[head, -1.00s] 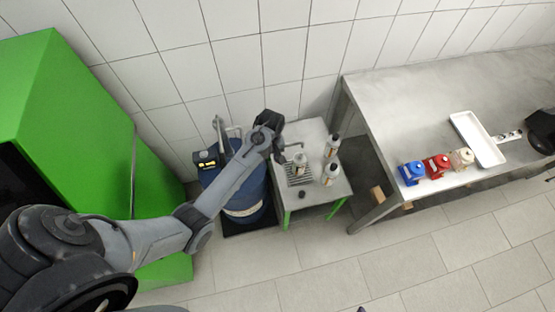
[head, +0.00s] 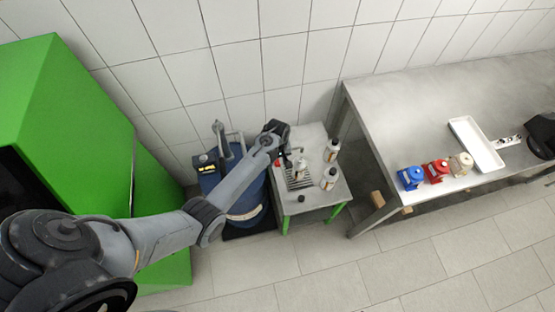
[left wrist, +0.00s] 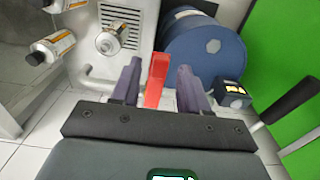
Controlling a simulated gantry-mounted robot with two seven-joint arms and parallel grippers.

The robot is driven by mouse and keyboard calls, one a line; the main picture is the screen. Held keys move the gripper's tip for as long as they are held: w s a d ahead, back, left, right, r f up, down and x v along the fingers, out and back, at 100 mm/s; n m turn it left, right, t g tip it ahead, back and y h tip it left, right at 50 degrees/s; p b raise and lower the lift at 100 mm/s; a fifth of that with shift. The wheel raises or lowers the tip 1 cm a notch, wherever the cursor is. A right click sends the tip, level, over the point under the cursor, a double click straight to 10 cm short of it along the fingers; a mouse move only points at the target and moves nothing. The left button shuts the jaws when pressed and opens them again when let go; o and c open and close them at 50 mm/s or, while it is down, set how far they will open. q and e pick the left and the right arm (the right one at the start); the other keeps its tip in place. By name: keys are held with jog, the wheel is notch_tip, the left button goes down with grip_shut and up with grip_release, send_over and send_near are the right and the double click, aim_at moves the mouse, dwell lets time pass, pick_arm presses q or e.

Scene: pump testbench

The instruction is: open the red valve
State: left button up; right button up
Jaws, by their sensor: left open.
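The red valve handle (left wrist: 156,80) stands upright between the two fingers of my left gripper (left wrist: 159,66) in the left wrist view. The fingers are open, with a gap on both sides of the handle. A grey pipe runs behind it. In the head view my left gripper (head: 281,146) is at the back left edge of the small green-legged table (head: 310,200), beside the blue barrel. The valve is mostly hidden there by the gripper, with only a bit of red showing.
The blue barrel (left wrist: 205,55) stands close by. Several bottles, including one on the grate (head: 300,170), stand on the small table. A steel bench on the right holds blue, red and cream parts and a white tray (head: 476,145). A green cabinet (head: 70,130) is left.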

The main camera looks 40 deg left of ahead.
pick_arm(q)
jog(key=shift+f, duration=0.4)
grip_shut()
